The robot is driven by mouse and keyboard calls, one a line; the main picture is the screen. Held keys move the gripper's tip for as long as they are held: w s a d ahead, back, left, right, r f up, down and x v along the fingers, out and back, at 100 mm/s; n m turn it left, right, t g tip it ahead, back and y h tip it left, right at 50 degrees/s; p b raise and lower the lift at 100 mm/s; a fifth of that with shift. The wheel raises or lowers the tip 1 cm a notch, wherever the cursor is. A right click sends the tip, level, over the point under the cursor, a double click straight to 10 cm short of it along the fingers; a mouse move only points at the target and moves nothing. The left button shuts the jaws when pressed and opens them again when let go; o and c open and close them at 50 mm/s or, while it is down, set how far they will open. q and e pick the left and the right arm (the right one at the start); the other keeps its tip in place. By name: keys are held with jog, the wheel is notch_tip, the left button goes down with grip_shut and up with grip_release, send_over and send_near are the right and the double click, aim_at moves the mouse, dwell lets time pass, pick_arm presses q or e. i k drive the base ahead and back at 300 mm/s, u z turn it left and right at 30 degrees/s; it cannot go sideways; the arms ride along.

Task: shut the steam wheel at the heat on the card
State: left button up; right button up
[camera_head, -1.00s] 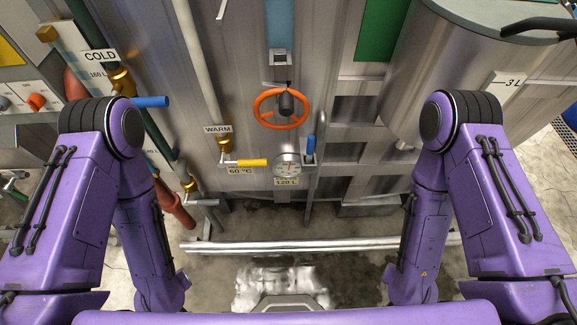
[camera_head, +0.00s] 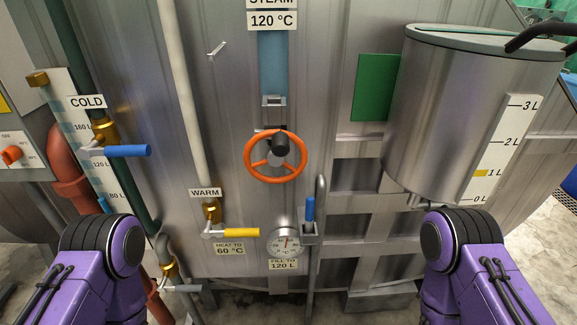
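The steam wheel (camera_head: 250,161), an orange ring with a dark hub, is on the metal wall at the middle of the head view. Above it is a blue strip (camera_head: 273,65) under a sign (camera_head: 272,20) reading "STEAM 120 °C". The card (camera_head: 229,249) below reads "HEAT TO 60 °C", and another card (camera_head: 283,265) reads "FILL TO 120 L". A round dial (camera_head: 285,241) sits between them; its reading is too small to tell. Only my purple arm links show at both lower sides. Neither gripper is in view.
The WARM lever (camera_head: 242,232) is yellow and the COLD lever (camera_head: 128,151) is blue. A small blue-handled lever (camera_head: 309,208) stands upright beside the dial. A steel tank (camera_head: 450,120) with a litre scale juts out at the right. The space before the wheel is clear.

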aim_at(280, 139)
jog(key=u, duration=0.05)
jog(key=k, duration=1.2)
jog(key=z, duration=0.05)
jog(key=i, duration=0.85)
jog(key=z, duration=0.5)
